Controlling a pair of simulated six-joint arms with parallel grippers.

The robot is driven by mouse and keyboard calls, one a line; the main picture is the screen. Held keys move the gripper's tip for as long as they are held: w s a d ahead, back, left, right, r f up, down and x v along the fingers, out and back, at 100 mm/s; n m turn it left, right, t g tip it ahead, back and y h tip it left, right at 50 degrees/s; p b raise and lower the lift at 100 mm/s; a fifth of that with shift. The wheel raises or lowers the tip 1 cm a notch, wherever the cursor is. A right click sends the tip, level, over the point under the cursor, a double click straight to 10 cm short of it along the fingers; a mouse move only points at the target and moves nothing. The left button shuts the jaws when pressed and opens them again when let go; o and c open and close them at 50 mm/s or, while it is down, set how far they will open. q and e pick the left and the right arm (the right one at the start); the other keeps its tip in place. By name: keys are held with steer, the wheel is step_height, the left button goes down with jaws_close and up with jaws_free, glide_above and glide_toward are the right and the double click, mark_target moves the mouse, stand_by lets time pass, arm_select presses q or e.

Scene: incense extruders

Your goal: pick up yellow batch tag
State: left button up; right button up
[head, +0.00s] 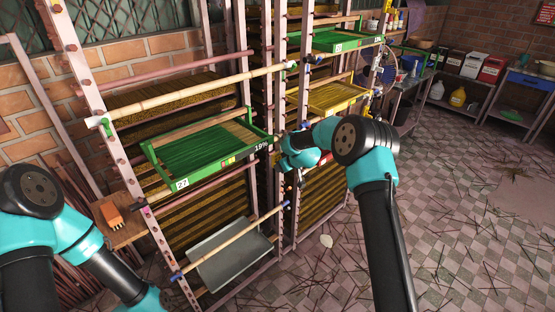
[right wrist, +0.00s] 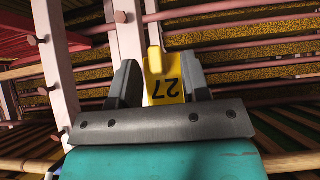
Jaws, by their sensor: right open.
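The yellow batch tag (right wrist: 158,72), marked 27 and seen upside down, is in the right wrist view, in front of a pale rack post. My right gripper (right wrist: 160,82) is open, with one finger on each side of the tag. Its lower end is hidden behind the gripper body. In the head view my right wrist (head: 300,150) is at the middle rack post, and I cannot make out the tag or the fingertips there. My left arm comes in at the lower left of the head view, and its gripper is out of frame.
A green tray (head: 163,178) labelled 27 juts from the rack left of my right wrist. A yellow tray (head: 338,97) and another green tray (head: 345,41) sit to its right. A grey tray (head: 232,262) is low down. The tiled floor at right has scattered sticks.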

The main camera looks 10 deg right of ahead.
steer(key=shift+c, duration=0.3)
jaws_close()
stand_by(0.4)
